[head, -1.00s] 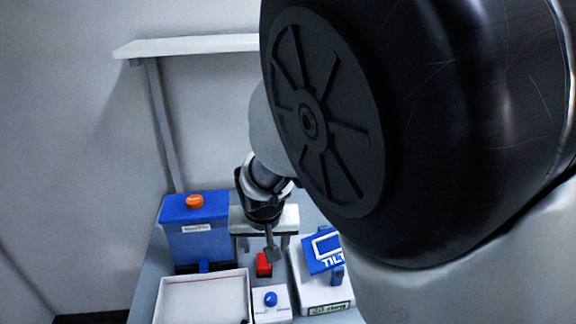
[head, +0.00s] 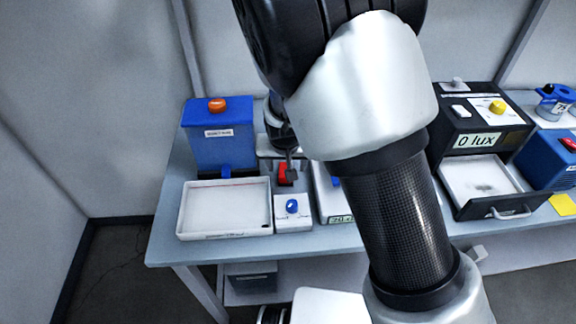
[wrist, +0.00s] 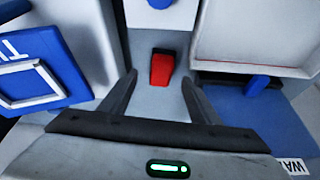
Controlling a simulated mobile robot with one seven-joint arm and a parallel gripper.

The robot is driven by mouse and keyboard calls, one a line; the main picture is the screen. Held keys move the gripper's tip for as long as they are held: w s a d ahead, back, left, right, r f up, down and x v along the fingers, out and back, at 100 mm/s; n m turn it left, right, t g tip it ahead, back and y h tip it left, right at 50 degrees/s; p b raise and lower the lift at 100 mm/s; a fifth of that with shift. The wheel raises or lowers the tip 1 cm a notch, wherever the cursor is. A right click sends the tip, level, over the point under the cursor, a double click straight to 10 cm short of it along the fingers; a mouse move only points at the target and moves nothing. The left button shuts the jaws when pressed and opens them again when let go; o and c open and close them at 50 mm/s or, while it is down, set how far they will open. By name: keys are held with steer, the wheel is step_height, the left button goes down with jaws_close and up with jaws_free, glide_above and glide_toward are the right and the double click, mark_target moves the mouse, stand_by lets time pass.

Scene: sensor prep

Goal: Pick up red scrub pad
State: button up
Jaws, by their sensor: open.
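The red scrub pad (wrist: 162,68) lies on the grey table, between the fingers of my gripper as seen in the wrist view and a little beyond their tips. In the head view the red pad (head: 283,172) shows only in part, behind my gripper (head: 291,172). In the wrist view my gripper (wrist: 158,82) is open and empty, with one finger to each side of the pad. I cannot tell the exact height of the fingertips above the table.
A white tray (head: 185,226) and a blue box (head: 222,152) with an orange knob stand left of the pad. A small white box with a blue knob (head: 292,206) stands in front. The blue TILT display (wrist: 52,82) is close by.

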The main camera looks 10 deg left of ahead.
steer(key=x, duration=0.5)
steer(key=shift+w+a, duration=0.2)
steer(key=c, duration=1.1)
steer(key=shift+c, duration=0.2)
step_height(320, 180, up, 10)
steer(key=shift+p, duration=0.3)
